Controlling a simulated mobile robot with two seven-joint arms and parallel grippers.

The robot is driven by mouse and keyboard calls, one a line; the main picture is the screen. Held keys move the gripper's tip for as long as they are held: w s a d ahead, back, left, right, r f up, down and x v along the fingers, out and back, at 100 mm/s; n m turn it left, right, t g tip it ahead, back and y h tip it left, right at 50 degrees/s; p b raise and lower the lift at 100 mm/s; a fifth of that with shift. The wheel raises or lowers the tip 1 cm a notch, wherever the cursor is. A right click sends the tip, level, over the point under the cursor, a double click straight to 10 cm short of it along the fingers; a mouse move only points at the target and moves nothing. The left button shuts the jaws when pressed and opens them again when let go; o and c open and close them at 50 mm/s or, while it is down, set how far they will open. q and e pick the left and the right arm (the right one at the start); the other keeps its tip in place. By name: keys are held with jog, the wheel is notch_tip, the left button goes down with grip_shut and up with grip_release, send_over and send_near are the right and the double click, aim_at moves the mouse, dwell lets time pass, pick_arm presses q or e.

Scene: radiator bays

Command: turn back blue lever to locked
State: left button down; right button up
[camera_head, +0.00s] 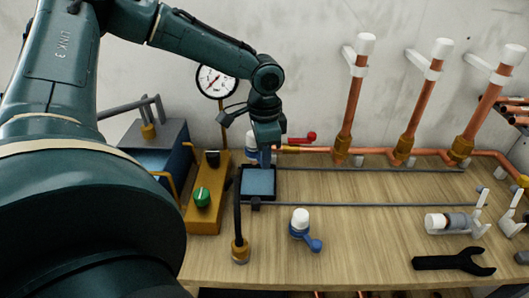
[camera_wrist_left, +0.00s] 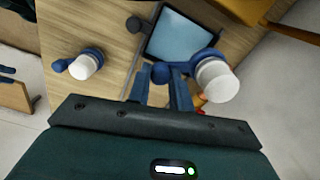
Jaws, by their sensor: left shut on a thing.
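A blue lever with a white cap (camera_head: 251,141) stands at the back left of the bench, partly hidden by my left gripper (camera_head: 268,140). In the left wrist view its white cap (camera_wrist_left: 215,82) sits in a blue collar, and its blue ball end (camera_wrist_left: 161,73) is between the fingers of my left gripper (camera_wrist_left: 160,85), which is shut on it. A second blue lever with a white cap (camera_head: 300,220) stands apart nearer the front, its ball end pointing to the lower right. It also shows at the left of the wrist view (camera_wrist_left: 86,66). My right gripper is in neither view.
A dark-framed screen (camera_head: 258,183) lies close below the gripper. A yellow box with a green knob (camera_head: 203,197) and a dark upright rod (camera_head: 238,222) stand nearby. A red-handled valve (camera_head: 305,138) and copper pipes (camera_head: 350,105) are to the right. A wrench (camera_head: 453,262) lies front right.

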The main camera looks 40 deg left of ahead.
pick_arm(q)
jog(key=shift+w+n, duration=0.2)
jog(key=shift+n, duration=0.1)
dwell(0.4)
jog(key=c, duration=1.3)
grip_release()
jog(key=shift+o, duration=0.2)
notch_tip(320, 180, up, 13)
jog(key=shift+r+p, duration=0.15)
jog(key=shift+p, duration=0.2)
